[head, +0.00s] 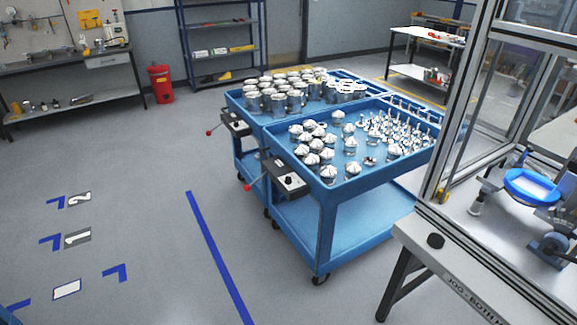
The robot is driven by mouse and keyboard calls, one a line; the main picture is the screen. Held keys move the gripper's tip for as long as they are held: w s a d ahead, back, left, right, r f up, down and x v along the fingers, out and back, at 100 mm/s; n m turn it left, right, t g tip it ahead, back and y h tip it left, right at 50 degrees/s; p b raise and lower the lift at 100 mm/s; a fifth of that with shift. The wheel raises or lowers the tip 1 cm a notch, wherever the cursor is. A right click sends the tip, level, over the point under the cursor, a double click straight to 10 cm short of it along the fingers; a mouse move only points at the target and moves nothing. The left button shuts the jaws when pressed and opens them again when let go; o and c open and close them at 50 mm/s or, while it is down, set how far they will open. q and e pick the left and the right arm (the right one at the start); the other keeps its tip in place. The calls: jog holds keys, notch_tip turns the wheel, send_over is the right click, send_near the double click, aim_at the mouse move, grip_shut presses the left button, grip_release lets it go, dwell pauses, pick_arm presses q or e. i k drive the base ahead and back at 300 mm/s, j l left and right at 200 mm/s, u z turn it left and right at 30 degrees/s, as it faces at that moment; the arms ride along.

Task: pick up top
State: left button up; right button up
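Several shiny metal tops with pointed, domed shapes (327,172) stand on the left part of the near blue cart's tray (356,187). Taller, thin-stemmed metal parts (408,135) stand close together on the right part of the same tray. I cannot tell for sure which of these parts the task calls the top. Neither of my grippers shows in the head view.
A second blue cart behind holds metal cylinders (294,101) and white rings (347,86). A framed glass machine cell (470,100) with a bench (470,272) stands at right. A red bin (160,84) is at the back left.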

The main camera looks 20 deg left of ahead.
aim_at(352, 168)
jog(key=u, duration=0.35)
jog(key=i+j, duration=0.25)
jog(key=i+j+z, duration=0.1)
jog(key=i+j, duration=0.15)
jog(key=j, duration=0.15)
jog(key=i+j, duration=0.25)
jog(key=i+j+z, duration=0.15)
jog(key=j, duration=0.3)
jog(key=i+j, duration=0.3)
jog(key=i+j+z, duration=0.1)
jog(key=j, duration=0.35)
jog(key=i, duration=0.1)
